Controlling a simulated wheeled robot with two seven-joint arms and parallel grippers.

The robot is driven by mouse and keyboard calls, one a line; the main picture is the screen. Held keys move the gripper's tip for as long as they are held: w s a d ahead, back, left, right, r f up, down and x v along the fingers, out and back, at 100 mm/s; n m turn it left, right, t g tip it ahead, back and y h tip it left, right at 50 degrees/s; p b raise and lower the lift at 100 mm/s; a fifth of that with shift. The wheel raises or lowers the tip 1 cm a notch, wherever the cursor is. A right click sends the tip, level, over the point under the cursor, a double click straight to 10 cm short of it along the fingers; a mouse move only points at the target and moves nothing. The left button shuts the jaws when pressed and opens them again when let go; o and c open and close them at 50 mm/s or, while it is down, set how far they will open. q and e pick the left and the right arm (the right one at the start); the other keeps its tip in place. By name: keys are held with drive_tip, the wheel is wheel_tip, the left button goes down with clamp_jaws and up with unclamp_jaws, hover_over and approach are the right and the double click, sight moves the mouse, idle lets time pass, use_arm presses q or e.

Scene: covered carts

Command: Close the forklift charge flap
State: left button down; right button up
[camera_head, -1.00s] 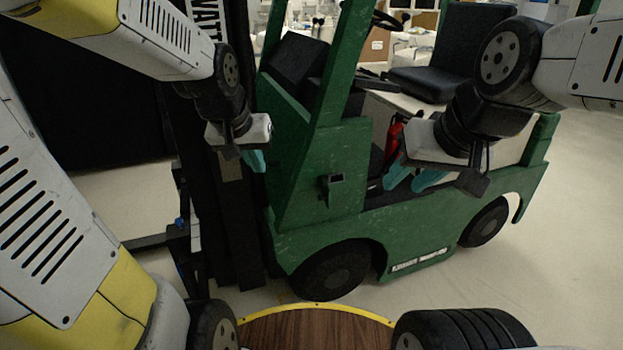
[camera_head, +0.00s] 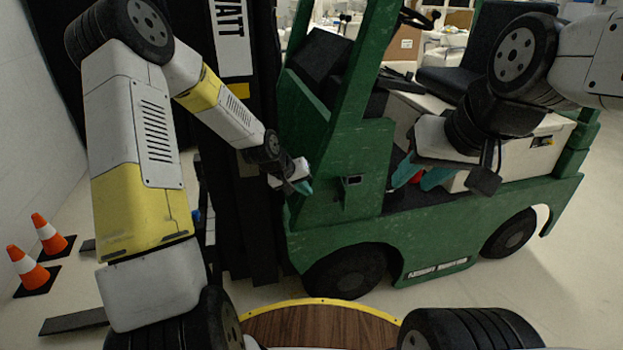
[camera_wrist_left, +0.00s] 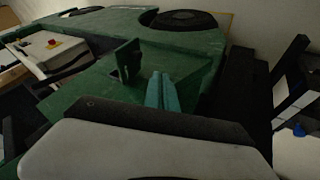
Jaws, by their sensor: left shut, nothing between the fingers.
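The green forklift (camera_head: 330,232) stands in front of me, side on. Its small charge flap (camera_head: 352,182) stands out from the green side panel beside a dark opening. In the left wrist view the flap (camera_wrist_left: 127,60) projects from the panel, so it is open. My left gripper (camera_head: 304,187) is shut and empty, just left of the flap in the head view. Its teal fingertips (camera_wrist_left: 162,88) are together in the wrist view, apart from the flap in the picture. My right gripper (camera_head: 418,180) has its teal fingers apart, in front of the forklift's cab opening.
The black mast (camera_head: 238,200) rises close behind my left forearm. Two orange cones (camera_head: 30,270) stand on the floor at left. The forklift seat (camera_head: 452,85) is behind my right arm. Floor is free at the lower right.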

use_arm(q)
drive_tip(key=w+d+f, duration=0.4)
drive_tip(key=d+f, duration=0.2)
drive_tip(key=shift+d, duration=0.35)
